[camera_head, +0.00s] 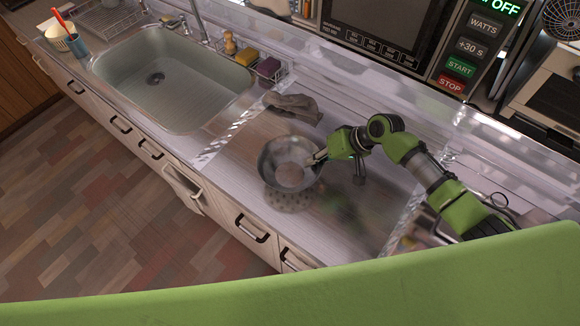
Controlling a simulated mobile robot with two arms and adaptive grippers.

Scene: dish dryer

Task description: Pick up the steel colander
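The steel colander (272,163) is a round, shiny metal bowl over the wooden-looking part of the counter, right of the sink. Its open side faces up, and a speckled patch shows just below it. I cannot tell whether it rests on the counter or hangs a little above. My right gripper (317,158) comes in from the right and is at the colander's right rim. Its fingertips are small and partly merge with the rim, so their closure is unclear. My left gripper is out of view.
A cup (67,41) with utensils stands far left. A microwave (380,30) is at the back. The counter around the colander is mostly clear.

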